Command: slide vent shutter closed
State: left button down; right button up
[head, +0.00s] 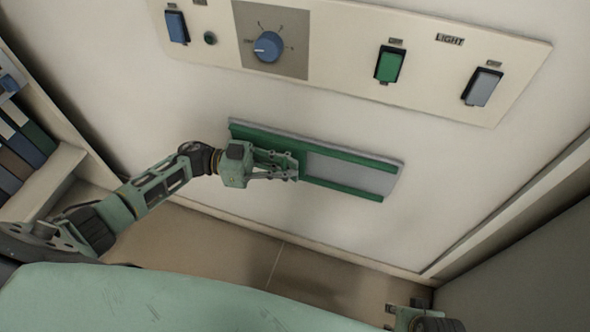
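The vent shutter is set in a long vent (350,172) low on the pale wall, with green rails along its top and bottom edges. A grey flat part shows between the rails on the right, and a green part (250,134) shows on the left. My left gripper (294,169) is at the middle of the vent, its fingers pointing right, at the boundary between the green and grey parts. The fingers look close together; whether they grip or touch something is unclear. They hide part of the vent. My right gripper is not visible; only part of that arm shows at the bottom right.
A control panel (340,85) with a blue dial (268,46), a green switch (389,64) and a grey switch (482,87) is above the vent. A shelf with books (20,150) is at the left. The wall right of the vent is clear.

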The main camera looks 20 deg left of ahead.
pick_arm(q)
jog(key=shift+a+f, duration=0.1)
jog(key=shift+a, duration=0.5)
jog(key=c, duration=2.2)
grip_release()
jog(key=shift+s+a, duration=0.1)
jog(key=shift+a, duration=0.2)
jog(key=shift+o, duration=0.5)
jog(key=shift+s+a, duration=0.1)
jog(key=shift+a, duration=0.1)
jog(key=shift+d, duration=0.25)
jog(key=s+a, duration=0.2)
jog(key=a, duration=1)
jog(key=shift+s, duration=0.2)
pick_arm(e)
jog(key=shift+a+r, duration=0.1)
jog(key=shift+a, duration=0.15)
jog(key=shift+s, duration=0.15)
